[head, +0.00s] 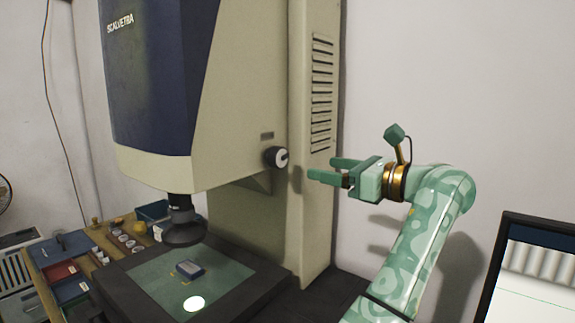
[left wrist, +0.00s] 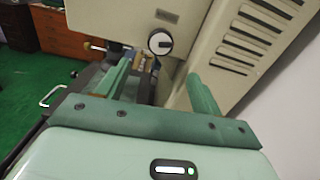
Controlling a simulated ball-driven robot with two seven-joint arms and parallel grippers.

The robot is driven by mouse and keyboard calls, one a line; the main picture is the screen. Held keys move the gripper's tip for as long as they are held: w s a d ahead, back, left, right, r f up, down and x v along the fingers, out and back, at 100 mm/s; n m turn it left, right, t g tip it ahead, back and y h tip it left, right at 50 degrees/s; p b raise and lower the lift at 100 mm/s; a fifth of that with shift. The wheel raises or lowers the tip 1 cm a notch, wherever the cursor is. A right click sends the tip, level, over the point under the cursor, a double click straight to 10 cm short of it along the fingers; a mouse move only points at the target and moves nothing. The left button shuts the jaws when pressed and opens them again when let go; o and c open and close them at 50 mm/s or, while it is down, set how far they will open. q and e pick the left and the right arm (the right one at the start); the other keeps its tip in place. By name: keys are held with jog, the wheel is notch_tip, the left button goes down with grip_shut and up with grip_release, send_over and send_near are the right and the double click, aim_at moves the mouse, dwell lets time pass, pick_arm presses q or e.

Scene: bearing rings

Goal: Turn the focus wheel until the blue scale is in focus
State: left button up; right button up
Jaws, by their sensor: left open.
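The focus wheel (head: 276,157) is a small black knob with a pale face on the side of the tall beige and blue measuring machine. It also shows in the left wrist view (left wrist: 160,42), beyond and between my fingertips. My left gripper (head: 322,168) is open and empty, a short way right of the wheel and apart from it. The monitor screen (head: 540,262), cut off at the lower right, shows soft, blurred grey vertical bands under a dark blue strip. I cannot make out a clear blue scale there. My right gripper is not in view.
A lens (head: 183,225) hangs over the stage (head: 150,275), where a small blue-grey block (head: 189,268) lies beside a bright light spot. A wooden tray (head: 98,240) with small parts and coloured bins stands at left. The vented column (head: 318,110) rises behind my gripper.

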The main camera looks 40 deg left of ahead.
aim_at(284, 161)
pick_arm(q)
jog(key=a, duration=0.7)
jog(key=s+a+b, duration=0.1)
jog(key=a, duration=0.3)
jog(key=shift+s+a, duration=0.1)
jog(key=shift+a, duration=0.2)
jog(key=c, duration=1)
